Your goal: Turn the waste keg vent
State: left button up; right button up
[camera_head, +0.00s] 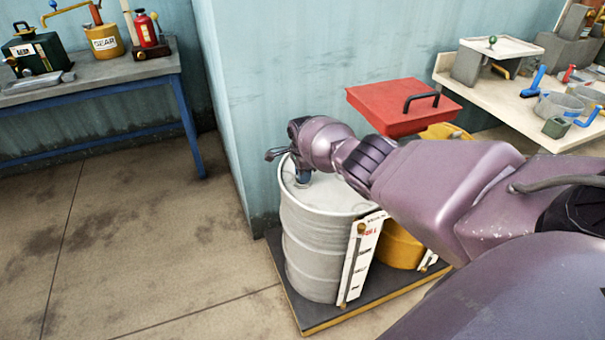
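A grey-white ribbed keg (308,238) stands upright on a dark low platform, with a white gauge panel with red lettering (358,262) at its front right. My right arm reaches in from the right, and its wrist hangs over the keg's top. My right gripper (280,153) is at the far left end of this arm, above the keg's lid. Only small dark finger parts show, so its opening is unclear. A small bluish fitting (303,177) shows on the lid under my wrist. I cannot tell whether it is the vent or whether the gripper touches it. My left gripper is not in view.
A yellow drum (400,246) stands right of the keg on the platform (322,319). A red lidded box (385,103) is behind my arm. A pale wall corner rises behind the keg. Benches with cans and tools stand left and right. The left floor is clear.

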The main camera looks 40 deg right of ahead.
jog(key=o, duration=0.3)
jog(key=shift+r, duration=0.1)
jog(key=shift+r, duration=0.35)
notch_tip(320, 180, up, 4)
jog(key=shift+w+r+p, duration=0.1)
jog(key=shift+r+p, duration=0.15)
jog(key=shift+p, duration=1)
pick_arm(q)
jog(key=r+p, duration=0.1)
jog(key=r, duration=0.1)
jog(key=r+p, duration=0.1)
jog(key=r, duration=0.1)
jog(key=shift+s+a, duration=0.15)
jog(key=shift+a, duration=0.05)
pick_arm(e)
notch_tip(320, 180, up, 5)
jog(key=shift+r, duration=0.2)
